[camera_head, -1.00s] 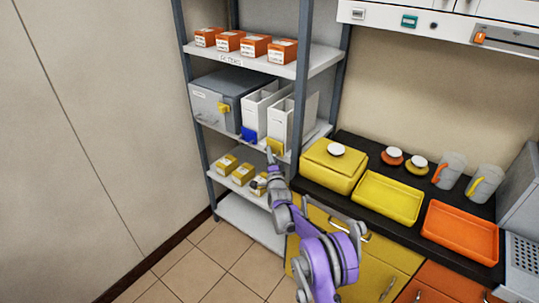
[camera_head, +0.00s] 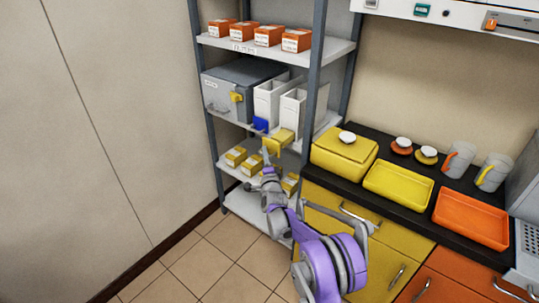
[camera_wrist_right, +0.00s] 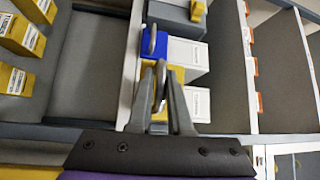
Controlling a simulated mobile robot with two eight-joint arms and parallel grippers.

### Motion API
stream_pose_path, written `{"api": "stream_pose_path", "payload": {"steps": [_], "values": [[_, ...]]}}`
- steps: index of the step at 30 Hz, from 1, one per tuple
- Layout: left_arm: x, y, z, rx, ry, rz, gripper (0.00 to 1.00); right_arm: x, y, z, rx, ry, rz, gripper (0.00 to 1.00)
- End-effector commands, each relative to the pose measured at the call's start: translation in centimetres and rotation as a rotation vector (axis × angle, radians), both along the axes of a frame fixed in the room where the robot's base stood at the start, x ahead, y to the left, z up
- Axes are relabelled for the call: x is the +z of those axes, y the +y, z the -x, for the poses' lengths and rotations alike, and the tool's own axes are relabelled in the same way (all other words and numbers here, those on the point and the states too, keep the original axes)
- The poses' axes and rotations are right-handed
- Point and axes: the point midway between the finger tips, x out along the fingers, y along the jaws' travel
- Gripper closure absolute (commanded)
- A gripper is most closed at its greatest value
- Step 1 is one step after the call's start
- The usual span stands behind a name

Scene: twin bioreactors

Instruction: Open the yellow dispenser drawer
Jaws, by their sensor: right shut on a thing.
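The yellow dispenser drawer (camera_head: 280,142) sits at the foot of the right white dispenser (camera_head: 292,108) on the middle shelf. It sticks out from the dispenser front, and part of its yellow top shows. My right gripper (camera_head: 268,156) is at the drawer's front. In the right wrist view the gripper (camera_wrist_right: 160,92) is shut on the drawer's handle, with the yellow drawer (camera_wrist_right: 178,74) just behind the fingers. The blue drawer (camera_head: 260,125) of the left white dispenser (camera_head: 267,103) is beside it. My left gripper is not in view.
A grey box (camera_head: 225,90) with a yellow latch stands left of the dispensers. Yellow boxes (camera_head: 236,156) are on the shelf below, orange boxes (camera_head: 268,36) above. A shelf post and the black counter (camera_head: 375,215) with trays are to the right. The floor in front is clear.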

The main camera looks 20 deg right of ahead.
Motion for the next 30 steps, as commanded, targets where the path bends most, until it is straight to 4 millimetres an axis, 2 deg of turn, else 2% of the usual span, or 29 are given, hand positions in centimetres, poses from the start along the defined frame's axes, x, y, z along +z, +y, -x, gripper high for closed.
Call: {"api": "stream_pose_path", "payload": {"steps": [12,13,17,26,30], "values": [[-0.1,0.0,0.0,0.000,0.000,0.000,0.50,0.4,0.4,0.2,0.000,-0.006,0.001,1.00],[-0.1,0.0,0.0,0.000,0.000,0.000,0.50,0.3,0.4,0.2,0.000,-0.006,0.000,0.77],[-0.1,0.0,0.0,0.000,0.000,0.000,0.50,0.3,0.4,0.2,-0.001,-0.004,0.000,0.55],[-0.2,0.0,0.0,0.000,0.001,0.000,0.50,0.1,0.4,0.3,0.000,-0.002,0.000,0.55],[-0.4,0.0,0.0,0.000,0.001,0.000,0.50,-0.1,0.5,1.6,0.000,-0.002,0.000,0.55]]}}
